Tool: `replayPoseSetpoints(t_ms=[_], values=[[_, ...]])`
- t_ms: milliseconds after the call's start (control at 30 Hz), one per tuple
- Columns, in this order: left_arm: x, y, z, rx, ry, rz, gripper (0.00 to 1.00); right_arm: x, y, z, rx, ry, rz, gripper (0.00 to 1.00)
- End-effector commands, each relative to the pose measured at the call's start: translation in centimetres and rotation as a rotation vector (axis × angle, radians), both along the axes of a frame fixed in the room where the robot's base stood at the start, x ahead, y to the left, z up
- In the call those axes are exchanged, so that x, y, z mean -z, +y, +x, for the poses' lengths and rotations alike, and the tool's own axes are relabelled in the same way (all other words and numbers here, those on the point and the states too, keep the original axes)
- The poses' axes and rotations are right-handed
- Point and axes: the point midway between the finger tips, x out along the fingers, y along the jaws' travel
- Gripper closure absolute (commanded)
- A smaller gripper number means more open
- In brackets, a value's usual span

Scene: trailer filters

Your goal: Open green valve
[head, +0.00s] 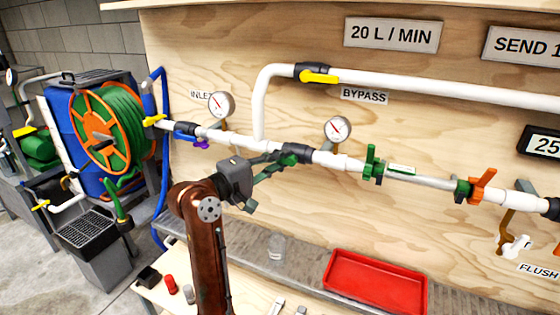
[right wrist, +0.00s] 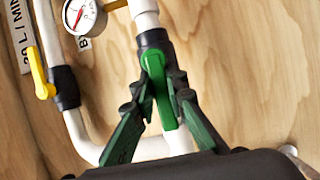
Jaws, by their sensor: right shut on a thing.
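The green valve (head: 289,158) has a black body on the white pipe, between the two gauges' branches in the head view. In the right wrist view its green handle (right wrist: 160,88) sits between my fingers and looks roughly in line with the pipe there. My right gripper (head: 266,170) reaches up from below and is shut on this handle; it also shows in the right wrist view (right wrist: 162,98), one finger on each side. The fingers partly hide the handle in the head view. My left gripper is not in view.
The bypass valve's yellow handle (head: 319,77) is above, and a purple handle (head: 201,143) is at the inlet. Another green handle (head: 371,162) and an orange one (head: 482,184) are to the right. A red tray (head: 375,284) lies below. A hose reel (head: 108,130) stands left.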

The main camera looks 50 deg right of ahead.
Motion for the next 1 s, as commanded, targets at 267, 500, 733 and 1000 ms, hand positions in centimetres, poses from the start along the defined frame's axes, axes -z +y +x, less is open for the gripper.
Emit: replayPoseSetpoints(t_ms=[267, 500, 733, 1000], values=[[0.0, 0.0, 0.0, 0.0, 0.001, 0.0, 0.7, 0.0, 0.0, 0.0, -0.002, -0.004, 0.0, 0.81], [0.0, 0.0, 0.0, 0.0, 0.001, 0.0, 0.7, 0.0, 0.0, 0.0, -0.001, -0.002, 0.0, 0.69], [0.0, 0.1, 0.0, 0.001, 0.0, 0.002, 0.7, 0.0, 0.2, 0.0, -0.001, -0.001, 0.0, 0.69], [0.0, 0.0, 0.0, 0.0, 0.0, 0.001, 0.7, 0.0, 4.0, 0.8, -0.005, 0.001, 0.0, 0.69]])
